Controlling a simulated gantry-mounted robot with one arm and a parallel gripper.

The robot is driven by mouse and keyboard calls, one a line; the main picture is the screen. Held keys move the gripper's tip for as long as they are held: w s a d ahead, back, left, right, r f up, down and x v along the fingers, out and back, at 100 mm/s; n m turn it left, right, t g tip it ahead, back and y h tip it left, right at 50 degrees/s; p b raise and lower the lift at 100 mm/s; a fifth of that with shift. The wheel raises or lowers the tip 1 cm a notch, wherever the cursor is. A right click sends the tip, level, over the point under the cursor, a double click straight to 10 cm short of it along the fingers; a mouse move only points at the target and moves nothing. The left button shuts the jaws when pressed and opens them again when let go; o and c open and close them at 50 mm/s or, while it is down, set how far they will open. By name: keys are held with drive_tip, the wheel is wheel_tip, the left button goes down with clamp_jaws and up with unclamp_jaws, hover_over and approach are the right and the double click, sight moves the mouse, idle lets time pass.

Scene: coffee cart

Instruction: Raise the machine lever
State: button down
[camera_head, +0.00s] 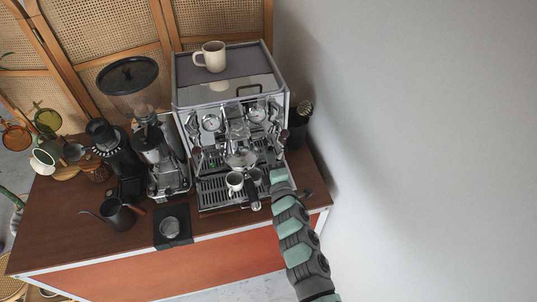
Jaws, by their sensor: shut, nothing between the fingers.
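The coffee machine (205,92) is a chrome espresso machine at the back right of the cart, with gauges, knobs and a group head (241,157) on its front. The lever is small among the shiny front parts, and I cannot clearly tell its position. My arm reaches in from the bottom right. My gripper (272,180) is at the machine's lower right front, beside the drip tray; it is shut and empty. Its fingertips are small and partly hidden by the wrist, and I cannot tell whether they touch the machine.
A white cup (235,181) stands on the drip tray, with a dark handle (252,199) close by. A mug (211,56) stands on the machine. A grinder (161,155), a black kettle (117,214) and a tamping mat (173,240) are to the left.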

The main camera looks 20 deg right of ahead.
drive_tip(key=s+a+f+b, duration=0.1)
drive_tip(key=s+a, duration=0.1)
drive_tip(key=s, duration=0.7)
drive_tip(key=shift+s+a+b, duration=0.25)
drive_tip(key=shift+a+b, duration=0.1)
